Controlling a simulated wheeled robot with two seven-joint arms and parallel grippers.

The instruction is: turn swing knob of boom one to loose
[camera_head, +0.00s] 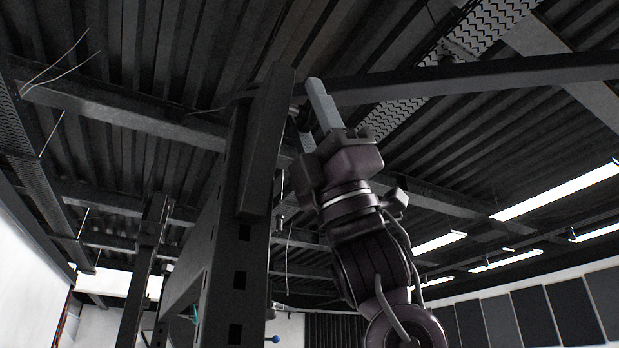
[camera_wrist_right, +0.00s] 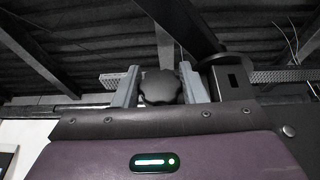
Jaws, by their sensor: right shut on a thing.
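A dark, lobed knob (camera_wrist_right: 160,87) sits in the middle of the right wrist view. My right gripper (camera_head: 317,97) reaches up beside the top of a dark upright post (camera_head: 240,190) in the head view. In the wrist view its two grey fingers stand to the left and right of the knob, and it is shut on the knob. In the head view the knob is mostly hidden behind the fingers and wrist. A long dark boom (camera_head: 480,76) runs off to the right from near the fingertips. My left gripper is not in view.
A second dark post (camera_head: 145,260) stands further left. A small blue ball-ended handle (camera_head: 272,339) shows low beside the near post. Roof beams and strip lights (camera_head: 560,190) are overhead. The space right of my right arm looks open.

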